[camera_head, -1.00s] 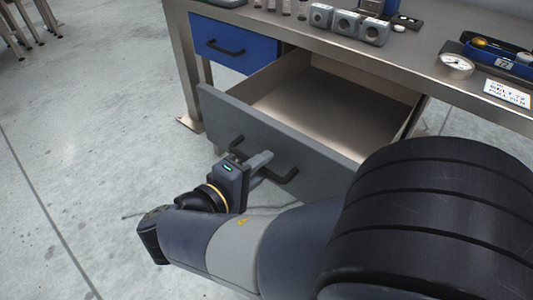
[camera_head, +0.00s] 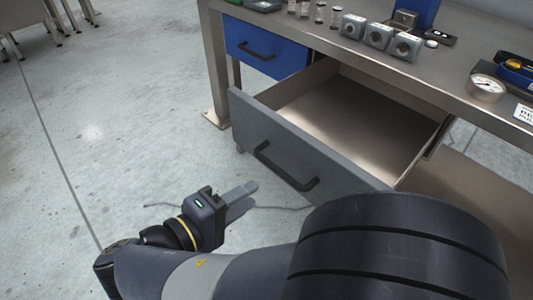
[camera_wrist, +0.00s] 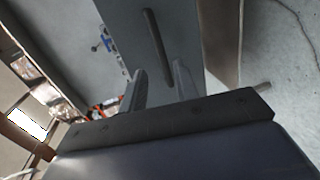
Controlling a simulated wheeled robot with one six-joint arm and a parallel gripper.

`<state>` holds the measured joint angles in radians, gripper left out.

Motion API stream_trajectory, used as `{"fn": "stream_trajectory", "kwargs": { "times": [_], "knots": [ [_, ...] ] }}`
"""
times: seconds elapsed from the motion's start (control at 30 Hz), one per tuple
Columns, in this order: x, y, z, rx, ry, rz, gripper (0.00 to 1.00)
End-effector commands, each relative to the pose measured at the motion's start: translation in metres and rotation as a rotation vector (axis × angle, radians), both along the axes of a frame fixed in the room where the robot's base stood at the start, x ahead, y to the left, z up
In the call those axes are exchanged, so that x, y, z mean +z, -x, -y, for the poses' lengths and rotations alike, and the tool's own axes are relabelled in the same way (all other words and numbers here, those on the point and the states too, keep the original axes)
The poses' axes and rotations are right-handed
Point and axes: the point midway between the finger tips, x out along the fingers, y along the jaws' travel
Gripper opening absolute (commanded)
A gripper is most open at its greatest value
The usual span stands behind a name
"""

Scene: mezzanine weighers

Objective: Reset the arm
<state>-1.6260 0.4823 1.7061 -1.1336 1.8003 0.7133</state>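My gripper (camera_head: 243,194) is in front of the open grey drawer, apart from its black handle (camera_head: 284,168), with floor showing between them. In the wrist view my gripper (camera_wrist: 160,82) has its two fingers spread, with nothing between them. The handle also shows ahead in the wrist view (camera_wrist: 156,42), on the drawer's grey front (camera_wrist: 182,22). The drawer (camera_head: 350,110) is pulled well out and the part of its inside that shows is empty. My arm hides its lower right front corner.
A shut blue drawer (camera_head: 265,47) is left of the open one. The metal workbench top (camera_head: 455,66) carries grey blocks (camera_head: 378,36), a dial gauge (camera_head: 487,88) and a blue tray (camera_head: 517,72). A thin dark line, like a cable, crosses the floor near my gripper.

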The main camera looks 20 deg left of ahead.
Motion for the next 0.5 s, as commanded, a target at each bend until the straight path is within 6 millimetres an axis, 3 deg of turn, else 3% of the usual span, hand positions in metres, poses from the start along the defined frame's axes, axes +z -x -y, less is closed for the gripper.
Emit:
{"fn": "stream_trajectory", "kwargs": {
  "times": [0.23,0.5],
  "knots": [
    [-0.004,-0.013,0.006,-0.003,0.000,-0.001,0.30],
    [-0.015,-0.057,0.024,-0.004,-0.001,-0.001,0.30]
  ]
}}
